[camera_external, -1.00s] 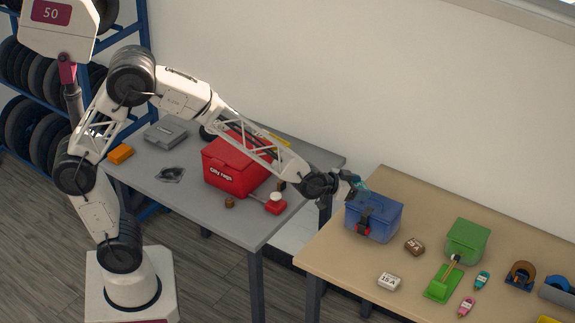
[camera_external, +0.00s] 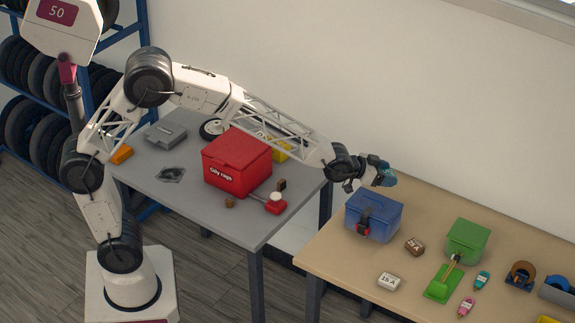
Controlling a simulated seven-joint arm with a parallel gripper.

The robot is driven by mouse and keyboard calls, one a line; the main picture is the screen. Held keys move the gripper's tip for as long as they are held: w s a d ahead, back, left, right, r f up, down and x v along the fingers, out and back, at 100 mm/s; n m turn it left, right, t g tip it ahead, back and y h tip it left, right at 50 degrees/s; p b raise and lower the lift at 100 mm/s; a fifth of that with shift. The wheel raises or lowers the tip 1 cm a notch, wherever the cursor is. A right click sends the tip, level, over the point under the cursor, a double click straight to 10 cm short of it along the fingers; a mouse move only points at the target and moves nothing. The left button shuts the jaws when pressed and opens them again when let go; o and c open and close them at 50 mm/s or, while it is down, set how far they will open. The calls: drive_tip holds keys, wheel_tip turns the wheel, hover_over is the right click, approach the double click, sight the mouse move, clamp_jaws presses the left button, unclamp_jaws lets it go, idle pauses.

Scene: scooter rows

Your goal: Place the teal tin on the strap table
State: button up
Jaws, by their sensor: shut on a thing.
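My gripper (camera_external: 384,176) is shut on a small teal thing, the teal tin (camera_external: 390,181), of which only a part shows past the fingers. It holds the tin in the air beyond the blue box, near the back left edge of the tan table (camera_external: 424,206). The grey table (camera_external: 240,226) stands to the left. I cannot tell from any marking which table is the strap table.
A blue box (camera_external: 385,213) stands at the tan table's left end, with a brown block (camera_external: 414,246), a white block (camera_external: 388,282) and a green bin (camera_external: 470,238) nearby. A red box (camera_external: 237,162) stands on the grey table. Bare tan surface lies behind the blue box.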

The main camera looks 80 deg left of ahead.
drive_tip(key=s+a+f+n+g+y, duration=0.1)
drive_tip(key=s+a+f+n+y, duration=0.2)
drive_tip(key=s, duration=1.5)
drive_tip(key=s+a+f+n+g+y, duration=0.2)
drive_tip(key=s+f, duration=0.8)
drive_tip(key=s, duration=0.9)
drive_tip(key=s+a+f+n+g+y, duration=0.2)
drive_tip(key=s+a+f+n+y, duration=0.3)
drive_tip(key=s, duration=1.4)
wheel_tip(320, 180, down, 3)
drive_tip(key=shift+a+r, duration=0.15)
drive_tip(key=shift+a, duration=0.05)
drive_tip(key=shift+w+a, duration=0.1)
drive_tip(key=shift+w, duration=0.25)
drive_tip(key=shift+w+a+f, duration=0.2)
drive_tip(key=shift+w+a, duration=0.5)
drive_tip(key=shift+w, duration=1.45)
drive_tip(key=shift+w+a+f, duration=0.25)
drive_tip(key=shift+w+a, duration=0.5)
drive_tip(key=shift+w, duration=1.45)
drive_tip(key=shift+w+a+f, duration=0.2)
drive_tip(key=shift+w+a, duration=0.5)
drive_tip(key=shift+w, duration=1.45)
